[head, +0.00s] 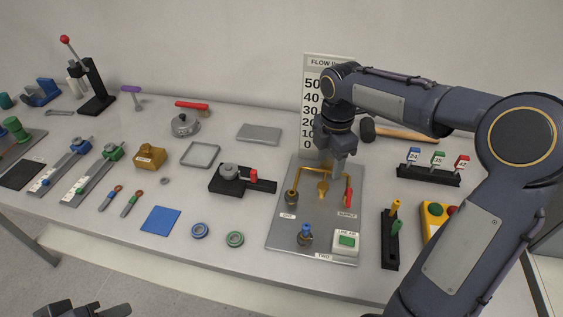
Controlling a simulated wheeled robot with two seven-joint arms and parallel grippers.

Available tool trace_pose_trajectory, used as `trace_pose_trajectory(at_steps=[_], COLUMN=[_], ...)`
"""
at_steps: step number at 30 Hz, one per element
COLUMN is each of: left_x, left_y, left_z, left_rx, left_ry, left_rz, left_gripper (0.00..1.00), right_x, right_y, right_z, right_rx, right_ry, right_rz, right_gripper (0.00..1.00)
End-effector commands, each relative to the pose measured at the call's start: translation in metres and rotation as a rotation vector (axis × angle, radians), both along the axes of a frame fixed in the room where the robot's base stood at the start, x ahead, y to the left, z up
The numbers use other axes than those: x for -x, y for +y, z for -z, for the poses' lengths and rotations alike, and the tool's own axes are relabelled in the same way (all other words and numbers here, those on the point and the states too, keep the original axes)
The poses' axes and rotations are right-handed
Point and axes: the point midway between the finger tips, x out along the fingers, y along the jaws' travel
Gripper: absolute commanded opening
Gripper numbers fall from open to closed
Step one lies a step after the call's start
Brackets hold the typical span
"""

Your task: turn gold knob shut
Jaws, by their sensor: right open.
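The grey panel (283,238) on the table carries a gold pipe loop with a gold knob (322,188) at its middle. A red-handled part (348,198) sits on the loop's right side and a dark round fitting (291,198) on its left. My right gripper (338,170) points down over the pipe loop, just above and right of the gold knob. It is open, with nothing seen between its fingers. I cannot tell whether it touches the pipe. A dark part of my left gripper (85,308) shows at the bottom left edge, mostly cut off.
A blue knob (305,234) and a white box with a green button (346,242) sit low on the panel. A flow chart board (313,95) stands behind. A black clamp block (232,178) is left; a black holder (390,240) is right.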

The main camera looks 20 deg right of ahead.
Motion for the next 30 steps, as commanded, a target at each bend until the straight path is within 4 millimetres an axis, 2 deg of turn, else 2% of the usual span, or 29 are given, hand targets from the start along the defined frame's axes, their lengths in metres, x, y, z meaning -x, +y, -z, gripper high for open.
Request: trace_pose_trajectory(at_steps=[5, 16, 21, 28, 30], left_x=[0.000, 0.000, 0.000, 0.000, 0.000], left_y=[0.000, 0.000, 0.000, 0.000, 0.000], left_z=[0.000, 0.001, 0.001, 0.001, 0.001], left_rx=[0.000, 0.000, 0.000, 0.000, 0.000], left_ry=[0.000, 0.000, 0.000, 0.000, 0.000], left_rz=[0.000, 0.000, 0.000, 0.000, 0.000], left_gripper=[0.36, 0.36, 0.36, 0.36, 0.36], right_x=[-0.004, -0.003, -0.003, -0.004, -0.004], right_y=[-0.001, -0.001, -0.001, -0.001, -0.001], right_z=[0.016, 0.071, 0.080, 0.081, 0.080], right_rx=[0.001, 0.000, 0.001, 0.001, 0.001], right_ry=[0.011, 0.010, 0.008, 0.007, 0.006], right_rz=[-0.036, -0.033, -0.032, -0.032, -0.032], right_gripper=[0.50, 0.50, 0.50, 0.50, 0.42])
